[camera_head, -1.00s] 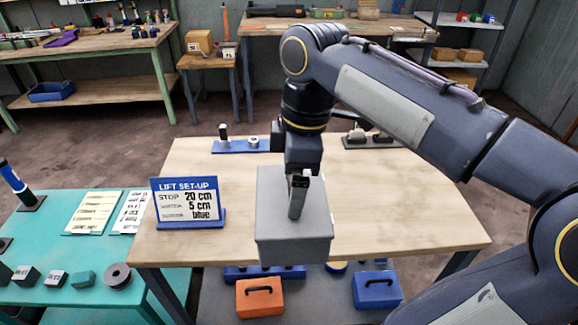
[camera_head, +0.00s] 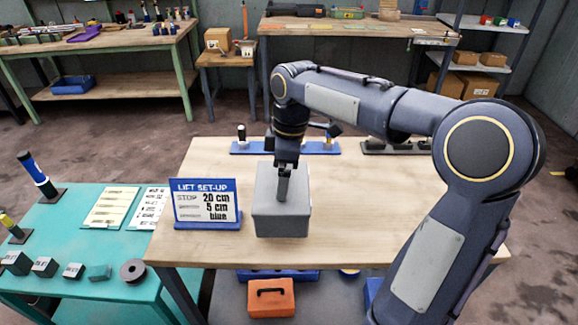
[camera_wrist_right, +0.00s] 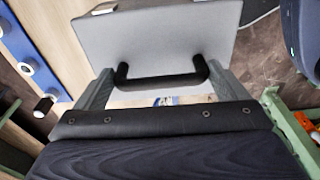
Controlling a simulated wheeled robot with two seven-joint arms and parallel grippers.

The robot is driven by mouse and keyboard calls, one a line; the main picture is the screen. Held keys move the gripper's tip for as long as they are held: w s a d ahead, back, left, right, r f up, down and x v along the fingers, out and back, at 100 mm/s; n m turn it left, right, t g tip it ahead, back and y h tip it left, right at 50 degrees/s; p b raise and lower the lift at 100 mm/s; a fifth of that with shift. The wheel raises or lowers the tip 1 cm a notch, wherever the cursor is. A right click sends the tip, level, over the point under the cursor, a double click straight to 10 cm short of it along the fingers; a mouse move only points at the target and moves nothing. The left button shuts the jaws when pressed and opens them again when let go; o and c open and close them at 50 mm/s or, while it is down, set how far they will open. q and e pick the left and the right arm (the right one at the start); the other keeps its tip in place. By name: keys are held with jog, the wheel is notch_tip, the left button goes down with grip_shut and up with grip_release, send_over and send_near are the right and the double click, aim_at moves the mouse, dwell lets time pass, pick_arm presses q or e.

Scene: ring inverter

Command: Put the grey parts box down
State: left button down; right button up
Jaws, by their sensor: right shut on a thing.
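The grey parts box (camera_head: 283,222) is in the middle of the head view, in front of the wooden table's top. My right gripper (camera_head: 283,190) reaches down from above and is shut on its handle. In the right wrist view the box (camera_wrist_right: 165,40) shows a pale grey face and a black handle (camera_wrist_right: 160,80), with the gripper's fingers (camera_wrist_right: 160,90) on either side. I cannot tell whether the box's underside touches the table (camera_head: 380,225). My left gripper is not in view.
A blue lift set-up sign (camera_head: 206,203) stands just left of the box. A blue strip with fittings (camera_head: 250,149) lies along the back edge, beside a dark holder (camera_head: 395,148). The table right of the box is clear. An orange case (camera_head: 270,298) sits below.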

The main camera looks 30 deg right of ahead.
jog(key=shift+w+f, duration=0.3)
jog(key=shift+w, duration=0.05)
jog(key=shift+w+f, duration=0.15)
jog(key=shift+f, duration=0.75)
jog(key=shift+w+f, duration=0.1)
jog(key=shift+f, duration=0.8)
jog(key=shift+d+f, duration=0.1)
jog(key=o, duration=1.7)
jog(key=shift+f, duration=0.1)
